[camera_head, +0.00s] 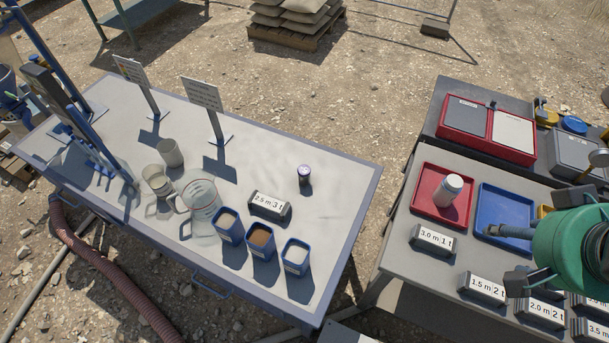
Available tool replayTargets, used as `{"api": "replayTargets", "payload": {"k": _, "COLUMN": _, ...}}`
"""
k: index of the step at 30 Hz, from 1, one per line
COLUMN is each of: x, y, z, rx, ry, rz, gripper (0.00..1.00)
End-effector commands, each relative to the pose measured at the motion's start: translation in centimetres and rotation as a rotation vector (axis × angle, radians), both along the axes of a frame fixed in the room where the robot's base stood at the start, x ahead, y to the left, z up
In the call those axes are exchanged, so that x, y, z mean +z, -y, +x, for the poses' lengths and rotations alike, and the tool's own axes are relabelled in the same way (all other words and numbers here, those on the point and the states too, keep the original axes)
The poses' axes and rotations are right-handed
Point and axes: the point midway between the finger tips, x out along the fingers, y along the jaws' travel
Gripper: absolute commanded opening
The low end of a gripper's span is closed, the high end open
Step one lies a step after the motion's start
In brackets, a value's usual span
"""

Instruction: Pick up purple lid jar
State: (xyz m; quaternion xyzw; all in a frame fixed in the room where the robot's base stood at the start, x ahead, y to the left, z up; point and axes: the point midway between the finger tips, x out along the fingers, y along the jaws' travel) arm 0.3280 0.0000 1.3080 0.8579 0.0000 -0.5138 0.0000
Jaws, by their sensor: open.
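A small dark jar with a purple lid (304,175) stands upright on the large pale table (330,190), right of its middle. My gripper (535,237) shows at the right edge, beside the green part of my arm, over the right-hand table. Its dark fingers are spread apart. It is well to the right of the purple-lid jar and not touching it. My arm hides part of the right-hand table.
Near the jar are a "2.5 m 3 t" block (269,207), several blue containers (261,241) and a clear jug (200,207). Sign posts (207,107) stand behind. A white jar (449,190) is on a red tray (428,180). A gap separates the tables.

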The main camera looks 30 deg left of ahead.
Motion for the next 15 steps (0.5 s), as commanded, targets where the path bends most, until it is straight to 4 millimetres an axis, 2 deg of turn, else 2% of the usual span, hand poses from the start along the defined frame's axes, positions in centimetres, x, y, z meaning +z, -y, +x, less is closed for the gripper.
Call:
{"api": "replayTargets", "payload": {"k": 8, "x": 0.4, "y": -0.5, "z": 1.1, "rx": 0.002, "ry": -0.012, "rz": 0.008, "gripper": 0.6}}
{"api": "replayTargets", "payload": {"k": 15, "x": 1.1, "y": -2.5, "z": 4.8, "rx": 0.001, "ry": -0.052, "rz": 0.034, "gripper": 0.6}}
